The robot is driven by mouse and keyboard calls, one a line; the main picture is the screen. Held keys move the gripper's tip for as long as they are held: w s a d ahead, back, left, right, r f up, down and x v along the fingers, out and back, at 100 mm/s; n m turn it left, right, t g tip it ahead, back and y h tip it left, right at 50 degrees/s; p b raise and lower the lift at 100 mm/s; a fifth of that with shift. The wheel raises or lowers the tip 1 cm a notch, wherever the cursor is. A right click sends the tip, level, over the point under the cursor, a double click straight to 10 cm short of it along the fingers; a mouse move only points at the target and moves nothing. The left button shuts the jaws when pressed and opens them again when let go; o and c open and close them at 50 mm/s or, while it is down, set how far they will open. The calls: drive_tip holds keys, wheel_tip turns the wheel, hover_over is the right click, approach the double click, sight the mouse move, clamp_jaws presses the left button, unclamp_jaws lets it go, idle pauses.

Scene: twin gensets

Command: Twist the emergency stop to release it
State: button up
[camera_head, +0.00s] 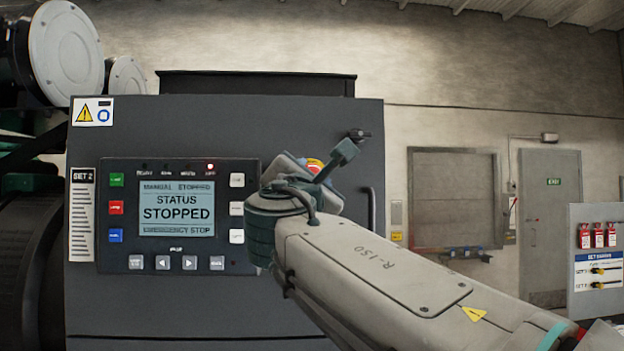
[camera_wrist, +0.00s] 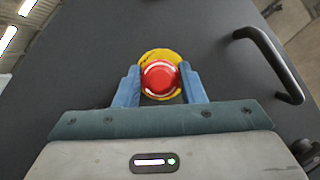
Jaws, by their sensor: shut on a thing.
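The emergency stop is a red mushroom button (camera_wrist: 160,77) on a round yellow backing, in the wrist view. In the head view only a sliver of its red and yellow (camera_head: 315,165) shows behind my gripper. My gripper (camera_wrist: 160,84) has a blue finger on each side of the red button and is shut on it. The control panel screen (camera_head: 176,208) reads "STATUS STOPPED" and "EMERGENCY STOP". A small red lamp is lit above the screen.
The dark cabinet (camera_head: 240,120) carries the panel, and a "SET 2" label is at its left. A black handle (camera_wrist: 272,62) stands out right of the button. A key-like fitting (camera_head: 357,135) is above my wrist. A board with red tags (camera_head: 597,236) is at far right.

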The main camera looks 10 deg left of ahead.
drive_tip(key=shift+r+m, duration=0.1)
drive_tip(key=shift+m, duration=0.2)
drive_tip(key=o, duration=1)
drive_tip(key=shift+w, duration=0.15)
drive_tip(key=shift+c, duration=0.2)
drive_tip(key=b+v, duration=0.4)
drive_tip(key=v, duration=1)
